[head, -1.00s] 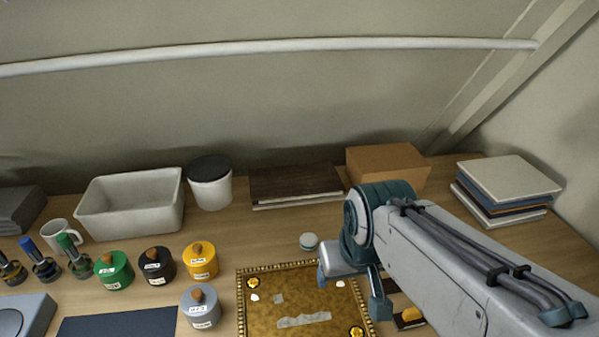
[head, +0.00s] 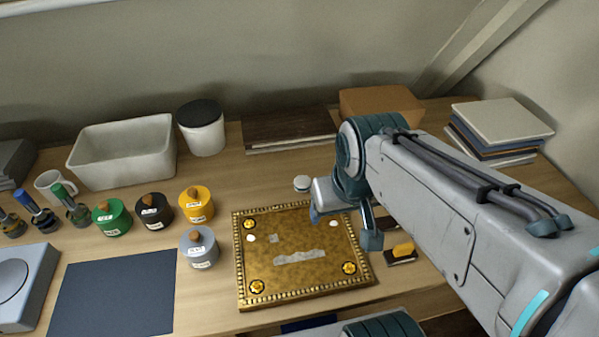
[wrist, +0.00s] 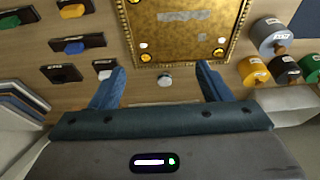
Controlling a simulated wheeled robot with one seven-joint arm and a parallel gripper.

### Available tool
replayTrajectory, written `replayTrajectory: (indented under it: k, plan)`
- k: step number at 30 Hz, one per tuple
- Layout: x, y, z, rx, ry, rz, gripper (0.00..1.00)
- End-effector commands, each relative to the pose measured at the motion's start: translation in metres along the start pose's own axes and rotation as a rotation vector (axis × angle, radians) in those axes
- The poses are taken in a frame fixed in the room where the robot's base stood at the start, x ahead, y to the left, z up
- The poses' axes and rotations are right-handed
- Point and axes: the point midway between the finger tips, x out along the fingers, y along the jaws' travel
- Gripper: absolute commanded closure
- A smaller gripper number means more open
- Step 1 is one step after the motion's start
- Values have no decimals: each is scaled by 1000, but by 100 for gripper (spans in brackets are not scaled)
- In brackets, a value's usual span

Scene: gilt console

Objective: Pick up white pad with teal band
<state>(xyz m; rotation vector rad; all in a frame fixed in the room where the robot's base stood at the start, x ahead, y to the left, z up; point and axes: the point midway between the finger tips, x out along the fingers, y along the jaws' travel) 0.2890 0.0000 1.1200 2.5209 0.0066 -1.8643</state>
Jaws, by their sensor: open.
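The white pad with a teal band (head: 302,184) is a small round piece lying on the wooden table, just behind the back edge of the gilt panel (head: 240,262). In the wrist view the pad (wrist: 165,81) lies between the two blue fingers and apart from both. My gripper (head: 342,228) is open and empty, just to the right of the pad in the head view. In the wrist view my gripper (wrist: 160,84) shows its fingers spread wide on either side of the pad.
Several labelled pots, including a yellow one (head: 196,205), stand left of the panel. A white bin (head: 122,155), a lidded tub (head: 203,130), a dark board (head: 290,130) and a cardboard box (head: 380,105) line the back. A yellow-topped block (head: 402,251) lies right of the panel.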

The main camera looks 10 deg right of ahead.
Motion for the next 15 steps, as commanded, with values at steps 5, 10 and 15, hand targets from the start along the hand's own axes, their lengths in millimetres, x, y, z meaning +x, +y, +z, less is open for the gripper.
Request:
replayTrajectory:
  k: [5,10,15]
  plan:
    - [3,0,-10,46,-11,-4,27]
    - [14,2,-49,227,-55,-12,27]
    - [34,4,-98,463,-110,-3,27]
